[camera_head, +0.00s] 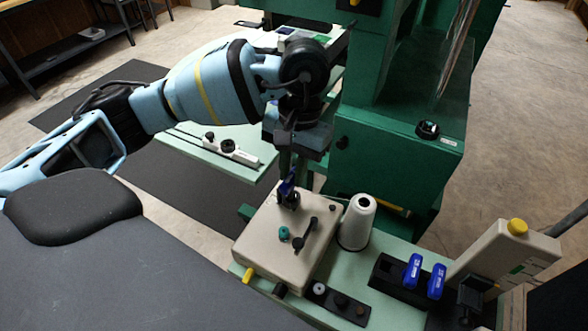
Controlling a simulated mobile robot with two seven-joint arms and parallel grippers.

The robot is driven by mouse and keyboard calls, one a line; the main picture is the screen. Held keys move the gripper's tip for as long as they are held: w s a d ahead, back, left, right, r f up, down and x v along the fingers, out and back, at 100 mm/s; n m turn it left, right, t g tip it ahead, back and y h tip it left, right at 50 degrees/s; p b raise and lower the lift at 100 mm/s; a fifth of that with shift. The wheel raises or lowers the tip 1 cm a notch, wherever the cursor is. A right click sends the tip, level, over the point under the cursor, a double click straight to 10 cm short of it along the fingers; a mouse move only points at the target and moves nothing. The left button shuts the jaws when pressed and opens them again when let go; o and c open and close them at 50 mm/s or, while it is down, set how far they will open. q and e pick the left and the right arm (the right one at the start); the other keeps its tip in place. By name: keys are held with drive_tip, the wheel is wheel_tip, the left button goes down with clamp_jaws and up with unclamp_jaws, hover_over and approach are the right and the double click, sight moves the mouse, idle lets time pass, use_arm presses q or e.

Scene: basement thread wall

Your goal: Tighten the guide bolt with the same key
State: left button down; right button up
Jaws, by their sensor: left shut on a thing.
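My left gripper (292,166) points down over the beige block (262,243) on the green machine table. It is shut on a blue-handled key (288,186), which stands roughly upright below the fingers. The key's lower end meets a small black fitting (289,202) at the block's far edge. The guide bolt itself cannot be made out there, and I cannot tell whether the key is seated in it. Two more blue-handled pieces (413,270) (436,282) stand in a black holder (388,276) at the right. My right gripper is not seen.
A white thread cone (357,222) stands close to the right of the block. A black lever (304,234) and teal knob (284,233) rise from the block. A beige unit with a yellow knob (517,227) stands at right. The green machine column (395,150) rises behind.

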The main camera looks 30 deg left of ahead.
use_arm(q)
drive_tip(key=shift+d+f+m+b, duration=0.1)
drive_tip(key=shift+m+b, duration=1)
drive_tip(key=shift+m, duration=0.2)
drive_tip(key=shift+m+y+b, duration=0.3)
drive_tip(key=shift+m, duration=0.4)
drive_tip(key=shift+r+n, duration=0.25)
drive_tip(key=shift+n, duration=0.65)
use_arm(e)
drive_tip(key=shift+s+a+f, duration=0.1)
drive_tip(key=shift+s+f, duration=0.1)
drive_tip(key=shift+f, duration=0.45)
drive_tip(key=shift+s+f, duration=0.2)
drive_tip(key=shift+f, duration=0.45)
use_arm(q)
drive_tip(key=shift+r+p, duration=0.75)
drive_tip(key=shift+r, duration=0.45)
drive_tip(key=shift+r+p, duration=1)
drive_tip(key=shift+r, duration=0.85)
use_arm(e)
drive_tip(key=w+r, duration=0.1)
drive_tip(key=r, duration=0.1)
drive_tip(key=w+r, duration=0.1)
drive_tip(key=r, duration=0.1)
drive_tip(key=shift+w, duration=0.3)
